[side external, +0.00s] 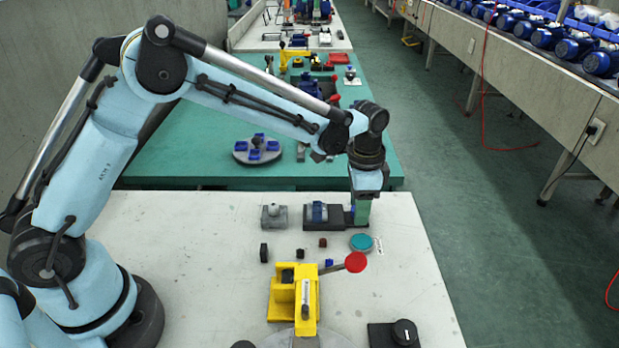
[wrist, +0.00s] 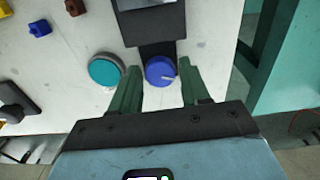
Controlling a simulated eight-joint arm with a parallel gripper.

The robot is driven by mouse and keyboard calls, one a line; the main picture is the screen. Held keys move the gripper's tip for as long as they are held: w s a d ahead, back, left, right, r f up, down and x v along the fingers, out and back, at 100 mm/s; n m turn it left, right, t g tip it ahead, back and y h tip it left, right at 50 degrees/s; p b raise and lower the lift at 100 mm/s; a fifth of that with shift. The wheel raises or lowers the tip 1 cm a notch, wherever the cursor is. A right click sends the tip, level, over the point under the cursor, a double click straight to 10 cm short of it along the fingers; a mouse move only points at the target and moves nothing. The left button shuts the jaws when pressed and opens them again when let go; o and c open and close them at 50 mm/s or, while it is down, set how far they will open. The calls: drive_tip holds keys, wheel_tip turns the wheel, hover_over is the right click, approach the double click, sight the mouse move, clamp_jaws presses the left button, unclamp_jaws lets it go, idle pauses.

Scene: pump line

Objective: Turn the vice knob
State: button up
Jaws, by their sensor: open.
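The vice (side external: 318,216) is a dark base with a grey-blue block, near the far edge of the white table. In the wrist view, a round blue knob (wrist: 158,72) with a white pointer mark sits at the end of the dark vice body (wrist: 152,22). In the wrist view my gripper (wrist: 160,82) is open, with one green finger on each side of the knob. I cannot tell whether either finger touches it.
A teal round button (side external: 362,242) lies close by; it also shows in the wrist view (wrist: 105,70). A yellow fixture with a red-knobbed lever (side external: 355,262) stands nearer the front. Small blocks (side external: 323,243) are scattered about. A black dial box (side external: 394,334) is at front right.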

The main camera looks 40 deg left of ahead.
drive_tip(key=m, duration=0.5)
wheel_tip(320, 180, up, 13)
drive_tip(key=s+a+n+t, duration=0.3)
drive_tip(key=s+a+n, duration=0.2)
drive_tip(key=s, duration=0.4)
drive_tip(key=s+a+n+t, duration=0.4)
drive_tip(key=s+a+n, duration=0.2)
drive_tip(key=s+n, duration=0.2)
drive_tip(key=shift+s+f+n, duration=0.3)
drive_tip(key=shift+s+f, duration=0.05)
drive_tip(key=shift+s, duration=0.2)
idle(0.4)
